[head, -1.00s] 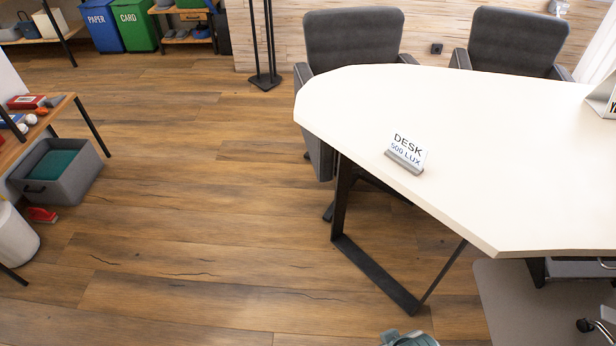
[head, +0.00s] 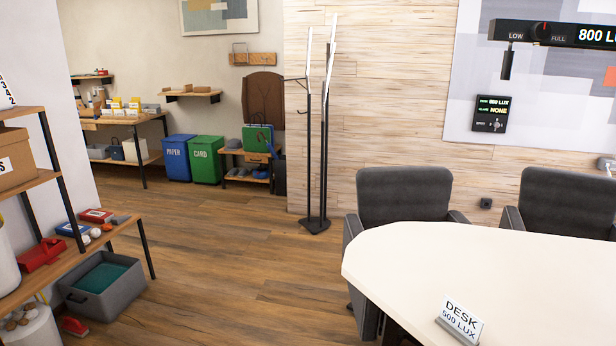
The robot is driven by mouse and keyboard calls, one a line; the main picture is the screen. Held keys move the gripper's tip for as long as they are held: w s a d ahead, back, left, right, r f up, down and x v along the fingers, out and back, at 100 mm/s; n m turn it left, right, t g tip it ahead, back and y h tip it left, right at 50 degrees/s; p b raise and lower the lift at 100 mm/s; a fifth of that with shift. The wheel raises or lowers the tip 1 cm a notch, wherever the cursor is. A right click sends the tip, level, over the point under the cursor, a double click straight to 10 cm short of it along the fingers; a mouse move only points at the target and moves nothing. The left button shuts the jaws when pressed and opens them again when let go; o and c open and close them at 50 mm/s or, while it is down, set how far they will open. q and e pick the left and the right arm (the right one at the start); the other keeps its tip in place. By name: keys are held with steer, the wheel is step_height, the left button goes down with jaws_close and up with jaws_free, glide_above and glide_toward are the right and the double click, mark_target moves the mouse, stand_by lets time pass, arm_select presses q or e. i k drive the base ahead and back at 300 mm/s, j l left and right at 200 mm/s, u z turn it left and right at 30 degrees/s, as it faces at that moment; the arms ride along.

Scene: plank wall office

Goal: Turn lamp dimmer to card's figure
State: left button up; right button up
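The card (head: 462,320) stands on the white table at the lower right and reads "DESK 500 LUX". A black lamp bar (head: 565,36) crosses the upper right. It carries a round dimmer knob (head: 541,32) with a red mark, between the labels "LOW" and "FULL". The bar's display (head: 597,36) reads "800 LU" and is cut off by the right edge. The red mark points roughly upward, but the knob is small. Neither of my grippers is in view.
The white table (head: 540,262) fills the lower right, with grey chairs (head: 403,193) behind it. A coat stand (head: 323,150) stands by the plank wall. Shelves (head: 62,262) line the left. Open floor (head: 225,245) lies between.

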mark_target(540, 31)
steer(key=z, duration=1.3)
